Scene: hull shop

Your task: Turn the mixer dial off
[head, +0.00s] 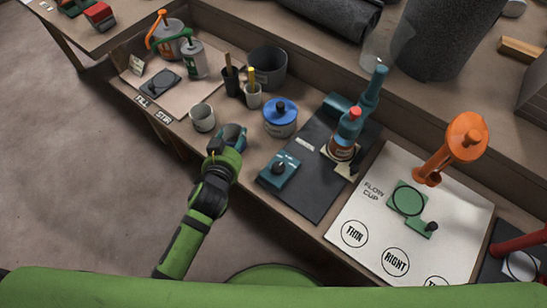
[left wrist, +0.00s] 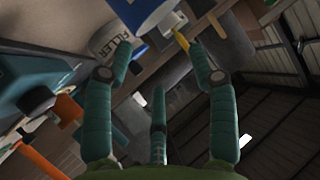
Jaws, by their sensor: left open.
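A dark knob on a teal body, seemingly the dial (left wrist: 36,101), shows at the left of the left wrist view. My left gripper (head: 230,133) is open and empty, left of the control box and apart from it in the head view. Its fingers (left wrist: 160,62) spread in the wrist view. The dial's setting is too small to read. My right gripper is not in view.
A blue-lidded pot (head: 281,117) stands just right of my left gripper, and a grey cup (head: 202,117) to its left. Brush pots and cans stand further back left. A white flow-cup board (head: 440,225) lies to the right. The bench's front edge runs below the box.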

